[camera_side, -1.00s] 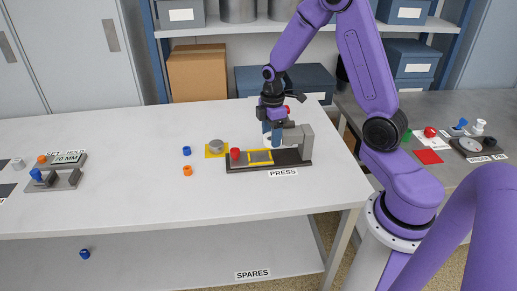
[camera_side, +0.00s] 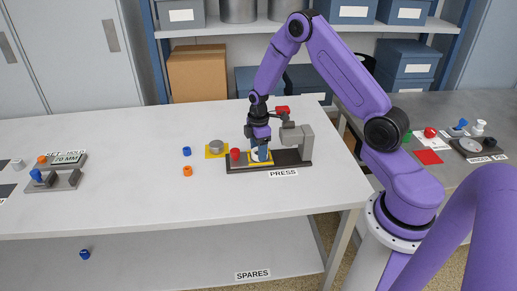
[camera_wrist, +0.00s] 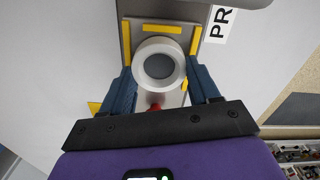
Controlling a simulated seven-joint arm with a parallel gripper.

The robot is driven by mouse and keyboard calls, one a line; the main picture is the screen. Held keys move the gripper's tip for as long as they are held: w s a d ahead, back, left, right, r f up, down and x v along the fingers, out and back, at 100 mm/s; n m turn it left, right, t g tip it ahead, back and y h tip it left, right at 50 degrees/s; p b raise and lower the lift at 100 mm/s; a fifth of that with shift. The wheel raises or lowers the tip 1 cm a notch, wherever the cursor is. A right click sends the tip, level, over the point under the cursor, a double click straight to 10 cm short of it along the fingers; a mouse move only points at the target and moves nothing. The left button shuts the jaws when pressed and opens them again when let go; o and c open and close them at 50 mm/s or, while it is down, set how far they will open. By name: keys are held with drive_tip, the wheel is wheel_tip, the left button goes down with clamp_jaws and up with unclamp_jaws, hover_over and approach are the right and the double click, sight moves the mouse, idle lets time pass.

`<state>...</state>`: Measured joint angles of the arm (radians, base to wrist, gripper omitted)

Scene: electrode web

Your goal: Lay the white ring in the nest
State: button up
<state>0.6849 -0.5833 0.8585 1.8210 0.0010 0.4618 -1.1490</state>
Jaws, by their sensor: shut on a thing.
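The white ring (camera_wrist: 160,43) is between the two blue fingers of my gripper (camera_wrist: 163,75) in the wrist view, which is shut on it. In the side view my gripper (camera_side: 260,156) points down at the nest, with a bit of the white ring (camera_side: 262,155) showing between the fingers. The nest is a grey plate edged with yellow bars (camera_wrist: 163,28) on the dark press base. The ring is over the nest, near its middle; I cannot tell whether it touches the plate. A grey plate surface shows through the ring's hole.
The grey press head (camera_side: 303,137) stands close right of my gripper. A red knob (camera_side: 235,154) sits on the base's left end.

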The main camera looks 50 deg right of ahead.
drive_tip(key=shift+f, duration=0.1)
drive_tip(key=o, duration=1.1)
drive_tip(key=shift+o, duration=0.2)
wheel_tip(320, 180, up, 12)
drive_tip(key=s+a+r, duration=0.4)
drive_tip(key=a, duration=0.4)
drive_tip(key=s+a+r, duration=0.2)
drive_tip(key=s+a, duration=0.3)
drive_tip(key=s, duration=0.3)
drive_tip(key=s+a+r, duration=0.3)
drive_tip(key=s+a, duration=0.3)
drive_tip(key=s, duration=0.3)
drive_tip(key=s+d, duration=0.1)
drive_tip(key=s, duration=1)
drive_tip(key=shift+d+n, duration=0.2)
drive_tip(key=shift+n, duration=0.1)
